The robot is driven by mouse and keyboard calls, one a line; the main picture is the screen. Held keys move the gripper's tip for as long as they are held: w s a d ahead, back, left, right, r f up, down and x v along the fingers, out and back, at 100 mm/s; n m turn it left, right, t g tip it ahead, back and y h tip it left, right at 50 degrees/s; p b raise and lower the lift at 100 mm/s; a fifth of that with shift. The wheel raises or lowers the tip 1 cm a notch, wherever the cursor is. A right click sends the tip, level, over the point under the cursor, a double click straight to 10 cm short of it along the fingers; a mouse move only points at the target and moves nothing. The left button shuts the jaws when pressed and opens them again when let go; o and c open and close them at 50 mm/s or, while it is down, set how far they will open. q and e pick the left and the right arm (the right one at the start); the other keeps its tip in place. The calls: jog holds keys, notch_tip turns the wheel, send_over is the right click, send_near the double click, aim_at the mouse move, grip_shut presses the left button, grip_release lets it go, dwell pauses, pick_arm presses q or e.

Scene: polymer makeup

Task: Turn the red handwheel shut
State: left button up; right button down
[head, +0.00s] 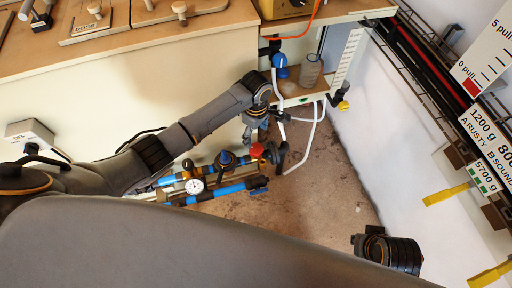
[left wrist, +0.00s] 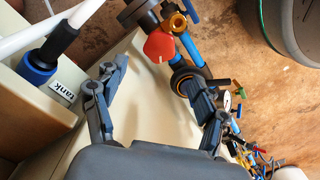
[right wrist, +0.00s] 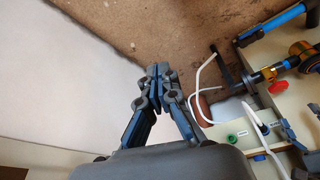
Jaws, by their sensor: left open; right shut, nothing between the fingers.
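The red handwheel (head: 257,150) sits on a valve in the blue pipework beside the bench. It also shows in the left wrist view (left wrist: 159,46), just beyond the fingertips, and at the right of the right wrist view (right wrist: 278,87). My left gripper (head: 258,122) is close to the handwheel, just above it in the head view. In the left wrist view its fingers (left wrist: 158,76) are spread with nothing between them. My right gripper (right wrist: 158,76) is shut and empty, apart from the handwheel, over the floor by the white wall. Its fingers are not seen in the head view.
White hoses (head: 305,145) hang near the handwheel. A bottle (head: 309,72) stands on the shelf. The brown floor (head: 335,195) is clear to the right.

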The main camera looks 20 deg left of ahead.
pick_arm(q)
jog(key=b, duration=0.1)
send_over(256, 148)
notch_tip(256, 148, down, 4)
jog(key=shift+f, duration=0.1)
notch_tip(256, 148, down, 4)
jog(key=shift+r+b, duration=0.1)
jog(key=shift+b, duration=0.95)
jog(key=shift+f, duration=0.45)
pick_arm(e)
jog(key=r, duration=0.1)
jog(key=r+t, duration=0.1)
jog(key=r, duration=0.1)
jog(key=shift+w+a+r, duration=0.1)
jog(key=shift+w+r, duration=0.05)
jog(key=shift+w, duration=0.1)
pick_arm(q)
jog(key=c, duration=1.1)
